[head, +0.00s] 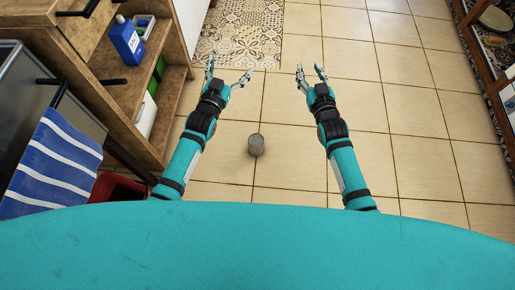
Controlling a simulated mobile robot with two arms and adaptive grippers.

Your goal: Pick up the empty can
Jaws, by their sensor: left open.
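The empty can (256,145) is a small grey cylinder on the tiled floor. It is in the middle of the head view, between my two forearms, and nothing covers it. My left gripper (227,76) is open and empty, further up in the picture and a little left of the can, apart from it. My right gripper (309,76) is up and to the right of the can, with its fingers spread and nothing between them.
Wooden open shelving (125,85) with a blue bottle (126,40) stands on the left. A blue striped towel (50,160) hangs at the far left. A patterned mat (240,35) lies at the top. A dark-framed unit (485,60) is at right. Floor around the can is clear.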

